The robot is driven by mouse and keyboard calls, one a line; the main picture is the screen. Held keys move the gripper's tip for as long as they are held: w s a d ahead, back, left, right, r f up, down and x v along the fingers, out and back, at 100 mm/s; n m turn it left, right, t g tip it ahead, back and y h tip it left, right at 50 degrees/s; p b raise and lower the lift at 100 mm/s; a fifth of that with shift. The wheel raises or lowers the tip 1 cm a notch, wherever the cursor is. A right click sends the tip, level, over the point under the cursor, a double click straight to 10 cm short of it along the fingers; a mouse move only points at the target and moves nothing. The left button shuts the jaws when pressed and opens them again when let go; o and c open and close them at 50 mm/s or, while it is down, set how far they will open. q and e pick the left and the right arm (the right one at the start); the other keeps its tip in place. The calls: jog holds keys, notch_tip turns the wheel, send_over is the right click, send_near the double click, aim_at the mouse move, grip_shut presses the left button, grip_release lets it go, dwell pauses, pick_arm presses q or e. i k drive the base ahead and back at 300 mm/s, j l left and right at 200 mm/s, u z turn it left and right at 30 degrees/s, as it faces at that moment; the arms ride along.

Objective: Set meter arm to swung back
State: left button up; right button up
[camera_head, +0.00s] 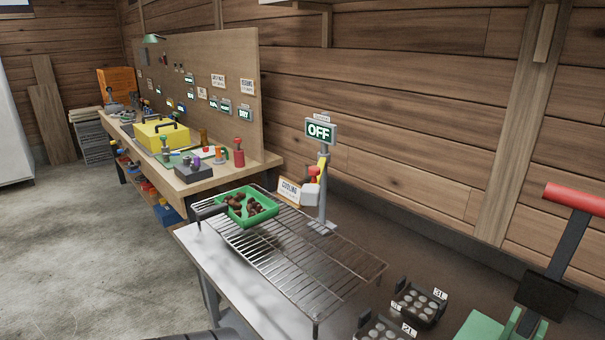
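A grey post (323,205) stands upright at the back edge of the wire rack, with a display reading "OFF" (319,131) on top. A short arm (321,168), yellow with a red part, is attached to the post below the display. A pale grey block (310,195) is at its lower end, over the rack. I take this to be the meter arm; its exact swing position is hard to tell. Neither of my grippers is in view.
A green tray (233,219) of chestnuts sits on the wire rack (315,292), near a "COOLING" sign (289,190). Dark holders (419,302) and a red-handled lever (575,198) are at right. A cluttered workbench (200,179) stands behind left. Open floor (75,250) lies left.

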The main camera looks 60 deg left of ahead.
aim_at(310, 193)
jog(key=u, duration=1.9)
